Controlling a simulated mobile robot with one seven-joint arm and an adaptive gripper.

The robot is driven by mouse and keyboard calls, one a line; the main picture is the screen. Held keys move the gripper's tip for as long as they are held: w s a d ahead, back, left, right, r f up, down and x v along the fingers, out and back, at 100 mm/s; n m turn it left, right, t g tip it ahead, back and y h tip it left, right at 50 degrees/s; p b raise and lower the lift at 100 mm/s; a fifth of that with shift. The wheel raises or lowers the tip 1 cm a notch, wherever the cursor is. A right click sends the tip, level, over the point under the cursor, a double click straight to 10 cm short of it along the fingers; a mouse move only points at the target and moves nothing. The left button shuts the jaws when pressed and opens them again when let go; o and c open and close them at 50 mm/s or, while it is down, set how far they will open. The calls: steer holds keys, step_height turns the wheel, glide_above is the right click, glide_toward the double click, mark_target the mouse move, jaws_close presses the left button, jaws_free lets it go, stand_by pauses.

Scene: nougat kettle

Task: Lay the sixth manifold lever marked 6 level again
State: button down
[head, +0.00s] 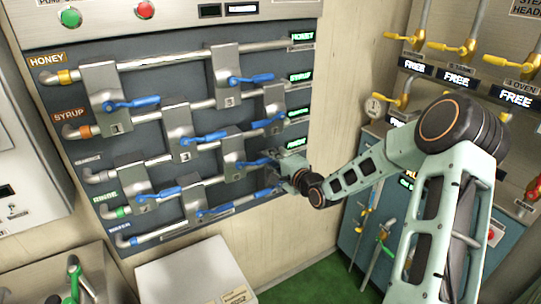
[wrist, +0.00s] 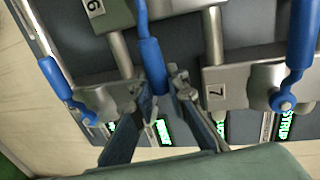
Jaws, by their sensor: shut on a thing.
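The sixth lever (head: 250,163) is blue and sits by a grey plate on the manifold's right part. In the wrist view this lever (wrist: 150,58) comes down from the top edge, beside the plate marked 6 (wrist: 92,8). My gripper (wrist: 162,92) is shut on its handle end, one finger on each side. In the head view my gripper (head: 283,167) is at the panel's right edge and hides the lever's end. The lever runs roughly along its pipe; I cannot tell its exact tilt. Its pivot is out of the wrist view.
The plate marked 7 (wrist: 215,92) and its blue lever (wrist: 302,45) are close on the right in the wrist view. Another blue lever (wrist: 60,82) is on the left. Several more levers and pipes cover the panel. Green floor (head: 320,278) is clear below.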

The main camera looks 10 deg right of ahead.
steer(key=shift+f, duration=0.25)
stand_by(0.3)
steer(key=c, duration=1.9)
jaws_free()
steer(key=shift+s+d+r, duration=0.1)
steer(key=v, duration=1.2)
